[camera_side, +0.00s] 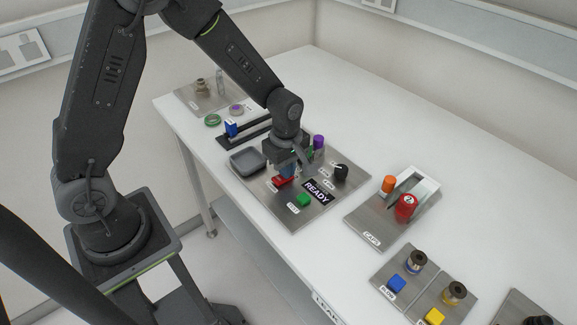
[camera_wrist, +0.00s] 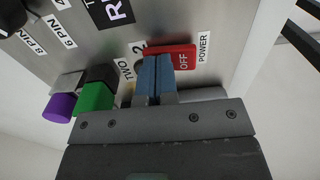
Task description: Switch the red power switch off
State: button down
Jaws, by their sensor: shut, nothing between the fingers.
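The red power switch (camera_side: 282,181) sits on a metal panel (camera_side: 322,213) in the side view. In the wrist view the red switch (camera_wrist: 185,58) shows the word OFF on its right part, beside a POWER label (camera_wrist: 203,47). My gripper (camera_side: 288,173) is right at the switch in the side view. In the wrist view the blue fingers of my gripper (camera_wrist: 157,60) are shut together with nothing between them. Their tips overlap the left part of the switch and hide some of it. I cannot tell whether they touch it.
A READY display (camera_side: 317,191), a green button (camera_side: 303,200) and a black knob (camera_side: 341,172) share the panel. Green (camera_wrist: 95,97) and purple (camera_wrist: 60,107) parts stand left of the fingers in the wrist view.

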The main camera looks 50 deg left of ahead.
jog(key=shift+s+r, duration=0.2)
jog(key=shift+s, duration=0.2)
notch_tip(320, 180, up, 14)
jog(key=w, duration=0.2)
dwell(0.4)
